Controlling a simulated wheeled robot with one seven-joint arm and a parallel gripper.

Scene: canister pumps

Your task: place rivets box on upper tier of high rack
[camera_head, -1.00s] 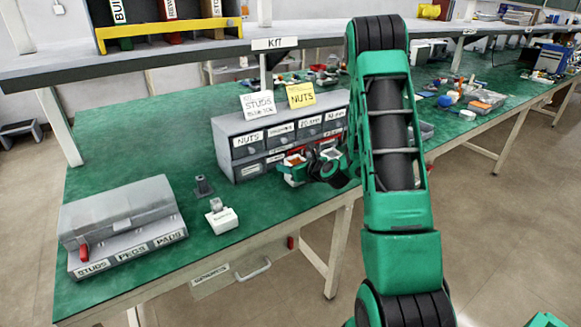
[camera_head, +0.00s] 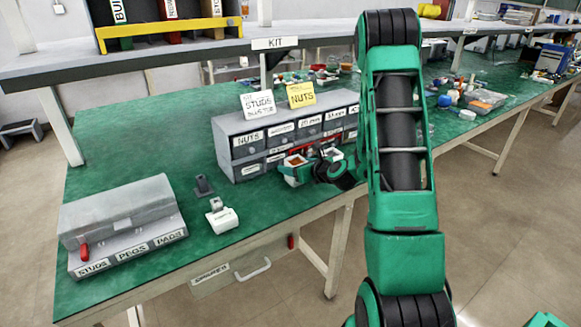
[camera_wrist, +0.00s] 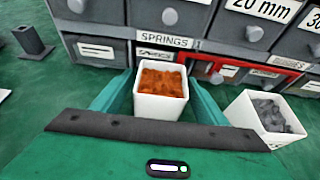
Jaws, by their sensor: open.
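A small white box with orange-brown pieces (camera_wrist: 161,92) stands on the green bench in front of the drawer cabinet. It also shows in the head view (camera_head: 295,160). No label on it is readable, so I cannot tell for sure that it is the rivets box. My gripper (camera_wrist: 160,84) is open, with one green finger on each side of this box. I cannot tell whether the fingers touch it. In the head view my gripper (camera_head: 298,170) is low at the bench's front edge. A raised shelf (camera_head: 190,55) with a KIT sign runs above the bench; I cannot tell whether it is the high rack.
A white box of grey pieces (camera_wrist: 266,117) stands close to my right finger. The grey drawer cabinet (camera_head: 237,168) is right behind both boxes. A lidded case (camera_head: 120,225) and a small white dispenser (camera_head: 221,217) are on the left.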

